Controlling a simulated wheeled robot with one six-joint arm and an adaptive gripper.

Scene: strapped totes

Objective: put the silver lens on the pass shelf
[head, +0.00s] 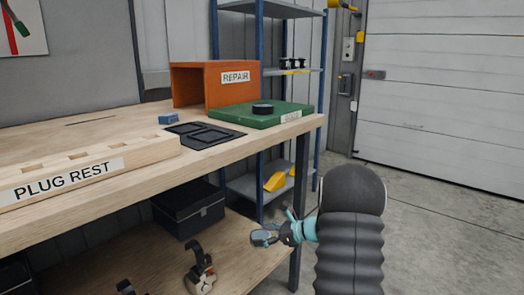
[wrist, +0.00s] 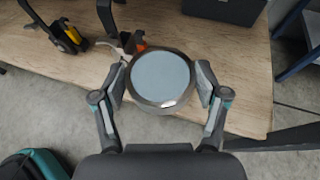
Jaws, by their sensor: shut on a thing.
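The silver lens (wrist: 160,77) is a round disc with a dark metal rim and a pale grey-blue face. My gripper (wrist: 160,88) is shut on it, one finger at each side of the rim. In the head view my gripper (head: 287,232) holds the lens (head: 263,238) beyond the workbench's right end, below the top and near the lower shelf. No label reading "pass" can be made out. A green board (head: 262,120) on the bench top has a small label too blurred to read, and a black disc lies on it.
An orange REPAIR box (head: 188,88) stands behind the green board. A black tray (head: 205,135) and a PLUG REST block (head: 90,165) lie on the bench. The lower shelf (head: 240,262) holds a black box (head: 188,208) and clamp-like tools. A blue rack (head: 324,100) stands behind.

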